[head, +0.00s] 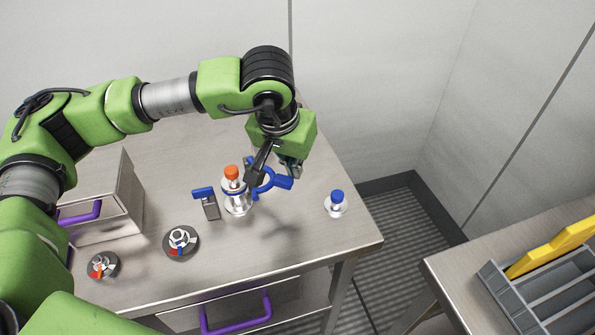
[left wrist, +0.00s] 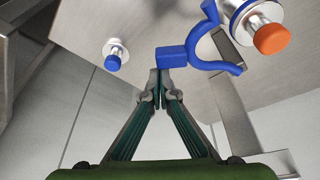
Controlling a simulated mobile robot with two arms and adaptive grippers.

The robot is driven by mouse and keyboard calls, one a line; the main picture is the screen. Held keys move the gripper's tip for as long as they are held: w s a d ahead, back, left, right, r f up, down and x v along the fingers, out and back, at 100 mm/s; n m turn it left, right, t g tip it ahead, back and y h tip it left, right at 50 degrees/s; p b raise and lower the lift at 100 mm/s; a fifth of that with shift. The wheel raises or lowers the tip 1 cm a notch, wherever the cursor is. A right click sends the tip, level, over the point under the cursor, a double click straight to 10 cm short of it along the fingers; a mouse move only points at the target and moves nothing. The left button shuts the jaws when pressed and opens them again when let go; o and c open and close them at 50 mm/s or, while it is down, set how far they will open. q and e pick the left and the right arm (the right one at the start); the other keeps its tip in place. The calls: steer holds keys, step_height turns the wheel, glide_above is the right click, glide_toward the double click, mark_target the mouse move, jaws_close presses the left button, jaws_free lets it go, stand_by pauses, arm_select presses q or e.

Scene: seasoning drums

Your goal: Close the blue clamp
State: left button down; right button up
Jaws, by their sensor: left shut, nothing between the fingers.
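The blue clamp (head: 266,186) is a curved blue arm with a block-like end, beside a metal cylinder with an orange cap (head: 232,173). Its curved arm stands out to the right of the cylinder and looks swung open. In the left wrist view the clamp's block end (left wrist: 171,56) is right at my fingertips. My left gripper (left wrist: 160,73) is shut and empty, its tips close to or touching that block; I cannot tell which. In the head view my left gripper's dark fingers partly cover the clamp. My right gripper is not in view.
A blue-topped metal bracket (head: 210,204) stands left of the cylinder. A blue-capped fitting (head: 336,204) stands at the table's right. Two round dials (head: 181,242) sit at front left, near a metal box with a purple handle (head: 80,213). A grey rack (head: 545,290) is on another table.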

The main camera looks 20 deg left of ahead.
arm_select(q)
steer(key=shift+s+a+r+m+b, duration=0.1)
steer(key=shift+s+a+m+b, duration=0.15)
steer(key=shift+s+m+b, duration=0.55)
steer(key=shift+s+h, duration=0.1)
steer(key=shift+h, duration=0.2)
